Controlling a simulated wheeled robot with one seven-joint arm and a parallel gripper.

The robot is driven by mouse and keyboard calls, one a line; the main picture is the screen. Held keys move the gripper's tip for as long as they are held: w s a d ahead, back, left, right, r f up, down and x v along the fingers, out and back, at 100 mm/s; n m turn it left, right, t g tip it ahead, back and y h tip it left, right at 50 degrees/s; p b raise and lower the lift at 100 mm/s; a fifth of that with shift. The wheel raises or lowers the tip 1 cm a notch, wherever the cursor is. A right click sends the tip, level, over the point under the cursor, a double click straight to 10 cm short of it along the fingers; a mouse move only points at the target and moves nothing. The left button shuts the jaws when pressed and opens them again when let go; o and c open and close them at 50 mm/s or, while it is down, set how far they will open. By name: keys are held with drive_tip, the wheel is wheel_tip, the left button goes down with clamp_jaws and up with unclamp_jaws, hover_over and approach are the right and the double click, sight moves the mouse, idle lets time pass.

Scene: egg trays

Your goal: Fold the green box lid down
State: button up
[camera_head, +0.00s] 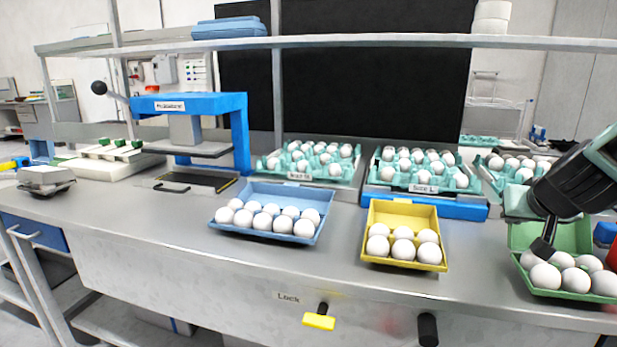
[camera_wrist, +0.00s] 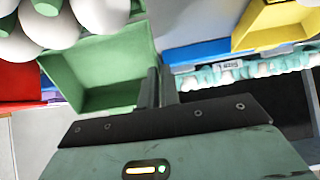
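The green box (camera_head: 541,290) sits at the right of the bench with several white eggs in it. Its green lid (camera_head: 572,236) stands raised at the back of the box; the lid's hollow inner side also shows in the wrist view (camera_wrist: 104,66). My gripper (camera_head: 541,249) points down at the left part of the box, in front of the lid, and hides some of it. In the wrist view, the dark fingers (camera_wrist: 158,84) are close together beside the lid's edge with nothing seen between them. I cannot tell whether they touch the lid.
An open yellow box (camera_head: 403,213) and an open blue box (camera_head: 264,189), both with eggs, stand to the left. Egg trays (camera_head: 419,189) line the back of the bench. A red object (camera_head: 612,256) is close right of the green box. A shelf (camera_head: 370,41) runs above.

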sight(524, 271)
drive_tip(key=shift+s+a+r+t+b, duration=0.15)
drive_tip(key=shift+s+t+b, duration=0.3)
drive_tip(key=shift+b, duration=0.75)
drive_tip(key=shift+s+a+t+b, duration=0.15)
drive_tip(key=shift+s+t+b, duration=0.3)
drive_tip(key=shift+b, duration=0.95)
drive_tip(key=shift+s+r+h+b, duration=0.1)
drive_tip(key=shift+s+h+b, duration=0.15)
drive_tip(key=shift+h+b, duration=0.1)
drive_tip(key=shift+s+a+t+b, duration=0.25)
drive_tip(key=shift+s+t+b, duration=0.35)
drive_tip(key=shift+b, duration=1.15)
drive_tip(key=shift+s+a+t+b, duration=0.25)
drive_tip(key=shift+s+b, duration=0.55)
drive_tip(key=shift+b, duration=0.9)
clamp_jaws()
drive_tip(key=shift+s+a+f, duration=0.1)
drive_tip(key=shift+s+f, duration=0.1)
drive_tip(key=shift+s, duration=0.2)
drive_tip(key=shift+s+a+f+p, duration=0.2)
drive_tip(key=shift+s+f+p, duration=0.15)
drive_tip(key=shift+s+p, duration=0.5)
drive_tip(key=shift+w+f, duration=0.1)
drive_tip(key=shift+f, duration=0.1)
drive_tip(key=shift+f, duration=0.1)
